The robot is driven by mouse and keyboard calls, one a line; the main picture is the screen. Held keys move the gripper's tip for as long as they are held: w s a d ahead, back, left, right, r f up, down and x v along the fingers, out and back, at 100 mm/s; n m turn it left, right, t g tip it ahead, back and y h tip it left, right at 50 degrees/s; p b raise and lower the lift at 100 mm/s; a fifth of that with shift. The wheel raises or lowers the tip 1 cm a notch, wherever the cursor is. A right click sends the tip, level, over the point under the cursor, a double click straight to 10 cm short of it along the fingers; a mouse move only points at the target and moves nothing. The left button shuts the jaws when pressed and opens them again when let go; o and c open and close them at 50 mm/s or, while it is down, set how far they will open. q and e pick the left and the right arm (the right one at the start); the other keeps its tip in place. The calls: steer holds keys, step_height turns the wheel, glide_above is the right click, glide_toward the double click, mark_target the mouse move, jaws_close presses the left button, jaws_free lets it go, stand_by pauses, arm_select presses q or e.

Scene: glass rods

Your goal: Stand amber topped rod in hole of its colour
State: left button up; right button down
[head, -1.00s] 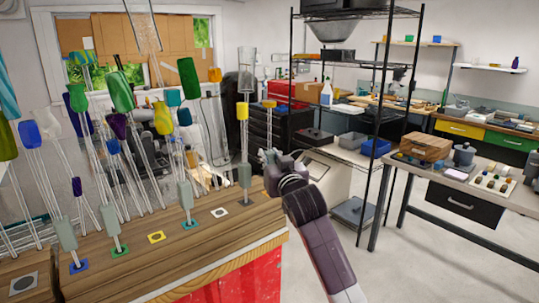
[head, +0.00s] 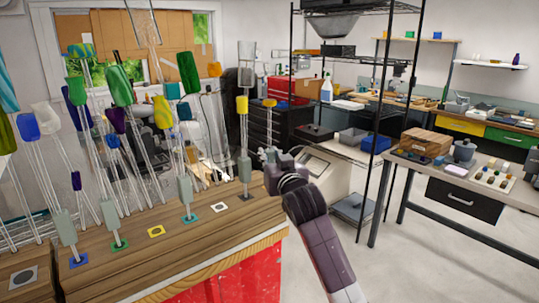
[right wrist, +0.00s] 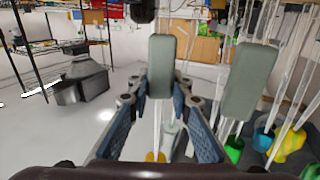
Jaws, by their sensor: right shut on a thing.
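The amber topped rod stands upright at the dark-marked hole (head: 246,197); its amber cap (head: 242,105) is at the top and its grey block (head: 244,172) sits low, just above the board. My right gripper (head: 266,158) reaches it from the right and is shut on it. In the right wrist view, which looks upside down, the grey block (right wrist: 161,65) is between the fingertips and the amber cap (right wrist: 155,156) is near the bottom. The amber-marked hole (head: 156,231) in the wooden board is empty. My left gripper is not in view.
Rods with grey blocks stand at the cyan hole (head: 190,218), green hole (head: 120,245) and blue hole (head: 78,262). The white-marked hole (head: 220,208) is empty. Several tall coloured rods crowd behind the board. A black shelf rack (head: 383,120) stands to the right.

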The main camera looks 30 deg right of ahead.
steer(key=shift+f, duration=0.1)
steer(key=c, duration=1.7)
jaws_free()
steer(key=shift+f, duration=0.1)
steer(key=shift+s, duration=0.1)
